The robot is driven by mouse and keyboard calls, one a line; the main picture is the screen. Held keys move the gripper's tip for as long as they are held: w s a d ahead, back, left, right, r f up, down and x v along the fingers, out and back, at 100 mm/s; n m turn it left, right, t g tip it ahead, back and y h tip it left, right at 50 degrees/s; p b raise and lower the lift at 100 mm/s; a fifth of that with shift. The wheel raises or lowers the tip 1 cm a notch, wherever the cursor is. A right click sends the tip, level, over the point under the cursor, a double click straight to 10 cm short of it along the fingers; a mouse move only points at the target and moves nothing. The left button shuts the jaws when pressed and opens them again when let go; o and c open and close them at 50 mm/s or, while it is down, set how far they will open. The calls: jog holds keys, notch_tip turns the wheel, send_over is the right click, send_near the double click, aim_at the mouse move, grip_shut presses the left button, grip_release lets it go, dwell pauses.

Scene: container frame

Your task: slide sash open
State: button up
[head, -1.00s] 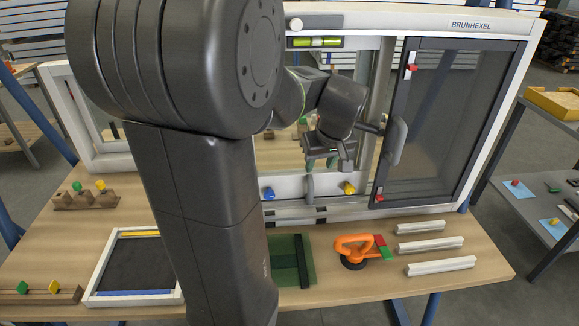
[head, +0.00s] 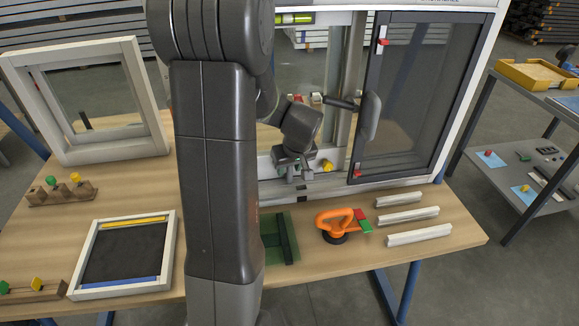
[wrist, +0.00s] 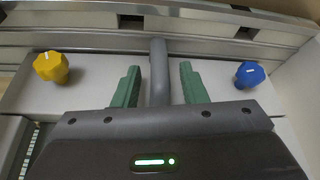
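The large white-framed window unit stands at the back of the bench. A grey upright handle (wrist: 158,72) shows on its pale lower rail in the wrist view. A yellow knob (wrist: 51,66) is to its left and a blue knob (wrist: 249,74) to its right; the yellow knob also shows in the head view (head: 326,166). My gripper (wrist: 160,84) has its green fingers on either side of the handle, with a visible gap on both sides. In the head view my gripper (head: 297,174) is low at the rail, and my arm hides the blue knob.
A dark mesh panel (head: 425,90) with red clips and a grey lever handle (head: 370,115) fills the window's right side. An orange suction lifter (head: 335,226) and white strips (head: 418,234) lie in front. An empty frame (head: 148,98) stands left.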

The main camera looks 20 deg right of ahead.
grip_shut()
jog(key=d+b, duration=0.1)
jog(key=d, duration=0.1)
jog(key=s+d+b, duration=0.1)
jog(key=d, duration=0.2)
jog(key=d+b, duration=0.1)
jog(key=d, duration=0.1)
jog(key=shift+s+d, duration=0.4)
grip_release()
jog(key=shift+a, duration=0.1)
jog(key=v, duration=1.4)
